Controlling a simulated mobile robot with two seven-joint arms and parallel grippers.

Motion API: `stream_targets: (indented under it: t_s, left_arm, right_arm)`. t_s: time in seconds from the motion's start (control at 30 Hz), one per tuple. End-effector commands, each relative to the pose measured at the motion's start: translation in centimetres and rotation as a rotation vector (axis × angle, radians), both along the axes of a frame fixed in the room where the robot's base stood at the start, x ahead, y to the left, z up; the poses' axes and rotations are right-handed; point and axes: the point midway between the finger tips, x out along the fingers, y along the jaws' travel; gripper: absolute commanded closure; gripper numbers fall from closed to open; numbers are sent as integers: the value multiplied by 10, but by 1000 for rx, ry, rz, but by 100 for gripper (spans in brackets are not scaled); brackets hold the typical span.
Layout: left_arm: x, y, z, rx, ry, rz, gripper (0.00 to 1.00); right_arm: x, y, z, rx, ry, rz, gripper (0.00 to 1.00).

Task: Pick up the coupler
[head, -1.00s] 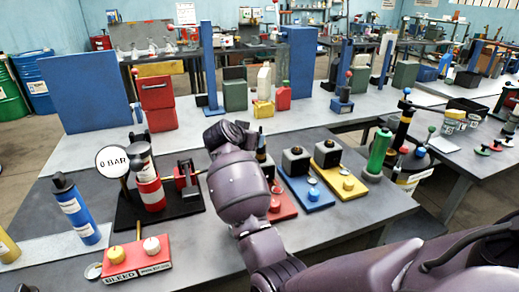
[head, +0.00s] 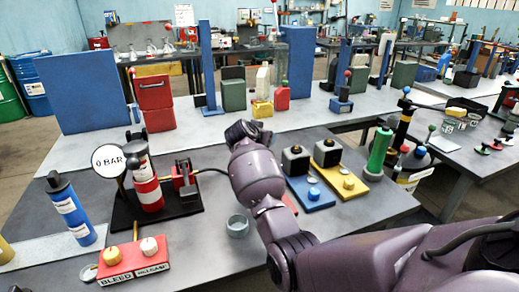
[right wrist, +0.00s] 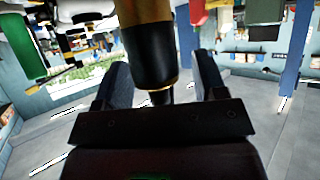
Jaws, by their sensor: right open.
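In the right wrist view a cylinder with a brass-coloured body and a black end, seemingly the coupler (right wrist: 150,50), stands between my right gripper's fingers (right wrist: 160,85). The fingers are open, with a gap on each side of it. In the head view my right arm reaches over the bench and hides the coupler and the fingers. A dark hose (head: 212,171) runs from the red-and-white pump (head: 148,188) toward my right wrist. My left gripper is not in view.
Blue (head: 306,194) and yellow (head: 343,182) bases with black blocks stand right of my arm. A green cylinder (head: 380,152) stands farther right. A grey ring (head: 237,226) and a red bleed box (head: 133,262) are on the front bench.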

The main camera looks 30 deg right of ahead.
Motion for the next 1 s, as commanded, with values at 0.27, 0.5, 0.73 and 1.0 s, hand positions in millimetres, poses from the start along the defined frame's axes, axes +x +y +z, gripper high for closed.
stream_targets:
  t_s: [0.27, 0.5, 0.73, 1.0]
  left_arm:
    - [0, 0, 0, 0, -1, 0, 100]
    - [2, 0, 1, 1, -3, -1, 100]
    - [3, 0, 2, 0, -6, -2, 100]
    - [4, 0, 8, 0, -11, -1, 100]
  right_arm:
    - [0, 0, 1, 0, 0, 0, 49]
    - [0, 0, 1, 0, 0, 0, 86]
    - [0, 0, 1, 0, -2, 0, 92]
    - [1, 0, 23, -1, -6, 1, 92]
